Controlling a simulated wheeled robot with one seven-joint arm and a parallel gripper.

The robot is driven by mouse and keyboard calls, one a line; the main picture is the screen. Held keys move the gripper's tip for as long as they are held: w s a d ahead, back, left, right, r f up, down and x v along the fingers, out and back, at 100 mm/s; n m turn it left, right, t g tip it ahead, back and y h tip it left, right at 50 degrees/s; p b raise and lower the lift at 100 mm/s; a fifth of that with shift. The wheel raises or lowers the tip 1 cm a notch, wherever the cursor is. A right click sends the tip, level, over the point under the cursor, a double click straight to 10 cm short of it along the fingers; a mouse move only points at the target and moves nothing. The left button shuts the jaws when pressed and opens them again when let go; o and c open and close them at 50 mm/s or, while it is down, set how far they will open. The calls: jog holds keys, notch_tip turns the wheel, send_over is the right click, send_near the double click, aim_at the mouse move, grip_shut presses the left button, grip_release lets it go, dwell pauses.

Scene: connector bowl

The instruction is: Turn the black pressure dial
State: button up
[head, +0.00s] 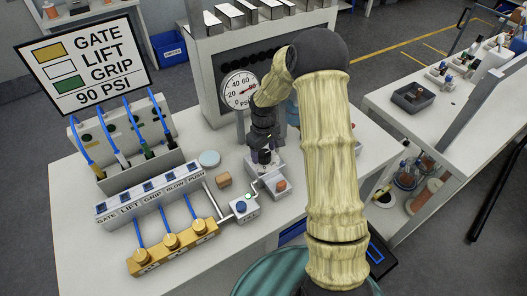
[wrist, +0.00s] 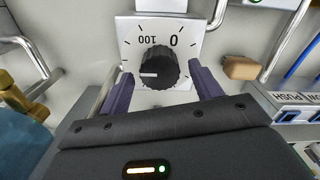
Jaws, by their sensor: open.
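The black pressure dial (wrist: 157,68) sits on a white plate (wrist: 130,30) marked 0 and 100 in the wrist view. A white pointer line on it faces left in that view. My gripper (wrist: 161,72) is open, with one purple finger on each side of the dial. Gaps show between the fingers and the dial, so it is not gripped. In the head view my gripper (head: 263,156) points down over the white fixture, and I cannot make out the dial clearly there.
A sign (head: 85,62) reads GATE, LIFT, GRIP, 90 PSI. A tan block (head: 223,180) and a labelled white button panel (head: 150,190) are left of the gripper. An orange knob (head: 282,184) is close by. Brass valves (head: 172,242) stand at the front.

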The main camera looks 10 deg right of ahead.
jog(key=shift+f, duration=0.75)
jog(key=c, duration=1)
jog(key=shift+m, duration=0.4)
jog(key=shift+w+d+m+b, duration=0.1)
jog(key=shift+m+b, duration=0.75)
jog(key=shift+m, duration=1.65)
jog(key=shift+r, duration=0.1)
